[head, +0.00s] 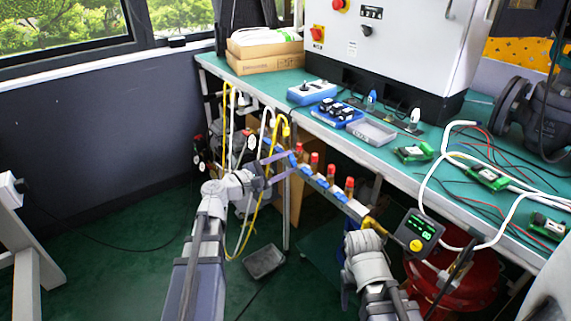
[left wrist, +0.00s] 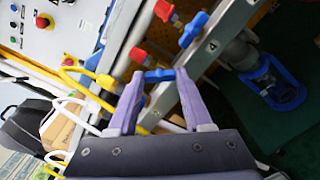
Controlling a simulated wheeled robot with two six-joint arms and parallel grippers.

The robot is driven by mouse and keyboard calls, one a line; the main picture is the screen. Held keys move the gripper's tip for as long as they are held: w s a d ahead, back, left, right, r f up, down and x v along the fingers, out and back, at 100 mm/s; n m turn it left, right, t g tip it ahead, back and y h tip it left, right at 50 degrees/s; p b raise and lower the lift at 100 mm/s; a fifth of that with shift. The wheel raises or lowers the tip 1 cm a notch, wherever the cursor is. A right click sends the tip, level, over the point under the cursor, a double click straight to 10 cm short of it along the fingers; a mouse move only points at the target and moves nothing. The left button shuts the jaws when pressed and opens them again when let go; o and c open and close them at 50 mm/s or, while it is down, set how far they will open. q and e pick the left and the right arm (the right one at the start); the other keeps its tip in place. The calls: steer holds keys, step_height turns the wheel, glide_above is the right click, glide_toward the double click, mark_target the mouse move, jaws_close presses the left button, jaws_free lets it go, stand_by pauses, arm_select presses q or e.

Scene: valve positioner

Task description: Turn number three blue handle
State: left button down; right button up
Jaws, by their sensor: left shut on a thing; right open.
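A slanted metal manifold (head: 325,186) carries several blue handles in a row, with red caps above them. The left wrist view shows that blue handle (left wrist: 160,75) between the two fingertips. Beside it is a free blue handle (left wrist: 193,29), with a small number mark on the rail near it that I cannot read surely. More free blue handles (head: 322,182) lie to the right. My right gripper (head: 455,268) is open, low at the right; its fingers are hard to make out.
A gauge (head: 418,230) with a lit display sits at the manifold's right end. The green bench (head: 265,82) behind holds a control cabinet (head: 400,50), boxes, blue trays and circuit boards. Yellow and white hoses (head: 265,190) hang near my left gripper. A red drum (head: 480,285) stands below right.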

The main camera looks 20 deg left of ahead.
arm_select(q)
steer(key=shift+f+m, duration=0.1)
steer(key=shift+m, duration=3.6)
steer(key=shift+s, duration=0.1)
steer(key=shift+c, duration=1.6)
jaws_free()
steer(key=v, duration=0.7)
steer(key=shift+s+a, duration=0.2)
steer(key=shift+s, duration=0.1)
arm_select(e)
steer(key=shift+c, duration=0.2)
jaws_close()
